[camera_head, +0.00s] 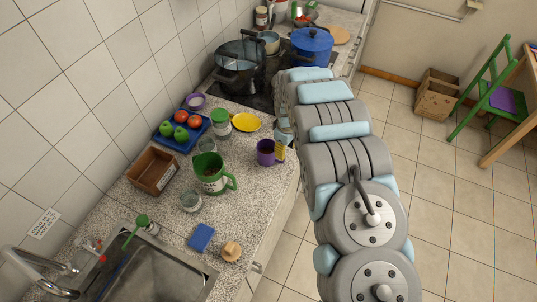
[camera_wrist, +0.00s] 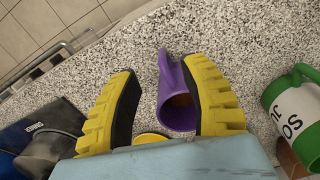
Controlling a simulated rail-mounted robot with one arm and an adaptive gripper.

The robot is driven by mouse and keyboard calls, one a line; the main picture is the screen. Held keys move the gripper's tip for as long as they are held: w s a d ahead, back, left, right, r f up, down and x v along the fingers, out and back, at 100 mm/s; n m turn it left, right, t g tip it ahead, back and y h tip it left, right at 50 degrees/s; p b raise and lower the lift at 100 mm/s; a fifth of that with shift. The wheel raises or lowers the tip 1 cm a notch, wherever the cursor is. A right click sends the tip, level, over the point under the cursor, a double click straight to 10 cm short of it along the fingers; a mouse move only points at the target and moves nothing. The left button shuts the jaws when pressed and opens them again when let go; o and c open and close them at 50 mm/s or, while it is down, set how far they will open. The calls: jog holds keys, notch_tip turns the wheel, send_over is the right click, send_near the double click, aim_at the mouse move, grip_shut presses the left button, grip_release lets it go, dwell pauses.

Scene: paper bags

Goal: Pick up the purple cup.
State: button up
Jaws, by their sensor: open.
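The purple cup (camera_head: 265,153) stands on the speckled counter near its front edge, with something brown inside. In the wrist view the purple cup (camera_wrist: 172,98) shows between my two yellow fingers, close to the right one, which covers part of it. My gripper (camera_wrist: 160,70) is open, with a gap between the left finger and the cup. In the head view my gripper (camera_head: 279,151) is just right of the cup, mostly hidden by my arm. I cannot tell whether the right finger touches the cup.
A green-and-white pitcher (camera_head: 212,174) stands left of the cup, and a yellow plate (camera_head: 246,122) lies behind it. A blue tray (camera_head: 183,148) with fruit, a brown box (camera_head: 152,171) and a blue sponge (camera_head: 201,237) are farther off. A blue pot (camera_head: 311,47) is on the stove.

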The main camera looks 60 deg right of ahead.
aim_at(283, 163)
jog(key=shift+f, duration=1.6)
jog(key=shift+f, duration=0.1)
jog(key=shift+w+a+f+p, duration=0.15)
jog(key=shift+f+p, duration=0.4)
jog(key=shift+f, duration=1.95)
jog(key=shift+w, duration=0.1)
grip_shut()
